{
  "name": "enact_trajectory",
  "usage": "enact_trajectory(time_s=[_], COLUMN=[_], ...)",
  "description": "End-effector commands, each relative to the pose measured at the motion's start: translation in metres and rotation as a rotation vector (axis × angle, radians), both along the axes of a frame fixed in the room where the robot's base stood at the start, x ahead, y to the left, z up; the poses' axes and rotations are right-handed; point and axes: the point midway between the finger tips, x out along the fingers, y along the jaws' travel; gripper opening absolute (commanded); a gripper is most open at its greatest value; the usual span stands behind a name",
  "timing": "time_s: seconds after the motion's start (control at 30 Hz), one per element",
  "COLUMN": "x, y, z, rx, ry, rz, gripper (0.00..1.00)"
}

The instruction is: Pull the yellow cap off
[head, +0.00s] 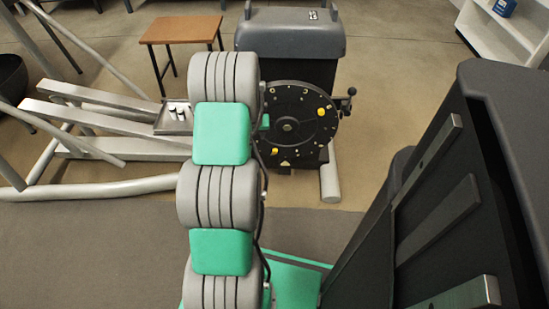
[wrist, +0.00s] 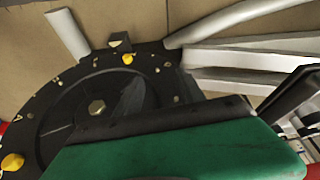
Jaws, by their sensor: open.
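A round black disc (head: 288,125) stands upright on the front of the dark grey machine housing. It carries two yellow caps: one at its upper right (head: 321,111) and one at its lower left (head: 274,151). The wrist view shows the lower-left cap near the top (wrist: 127,58) and the other at the left edge (wrist: 12,161). My gripper (head: 265,121) is at the disc's left side, mostly hidden behind my arm. Its green body with a dark edge (wrist: 160,122) covers the lower wrist view, apart from both caps. It is open; nothing shows held.
A black knob handle (head: 347,97) sticks out right of the disc. Grey rails (head: 110,115) and a small tray (head: 172,117) with items lie left. A wooden stool (head: 181,30) stands behind. A large dark machine (head: 440,200) fills the right.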

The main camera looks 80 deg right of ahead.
Motion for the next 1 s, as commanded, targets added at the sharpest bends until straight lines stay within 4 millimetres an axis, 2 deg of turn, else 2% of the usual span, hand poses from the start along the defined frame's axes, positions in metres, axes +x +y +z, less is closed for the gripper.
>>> enact_trajectory(time_s=[0.03, 0.1, 0.23, 0.37, 0.6, 0.7, 1.0], x=[-0.026, -0.051, -0.072, -0.073, -0.069, -0.068, -0.067], y=[-0.010, -0.020, -0.028, -0.033, -0.049, -0.054, -0.057], z=[-0.035, -0.055, -0.072, -0.086, -0.128, -0.138, -0.141], rx=[0.001, -0.005, -0.010, -0.009, -0.008, -0.008, -0.010], ry=[0.000, -0.002, -0.004, -0.003, -0.004, -0.004, -0.004], rz=[-0.045, -0.087, -0.123, -0.126, -0.125, -0.125, -0.125], gripper=[0.46, 0.46, 0.46, 0.46, 0.46, 0.46, 0.46])
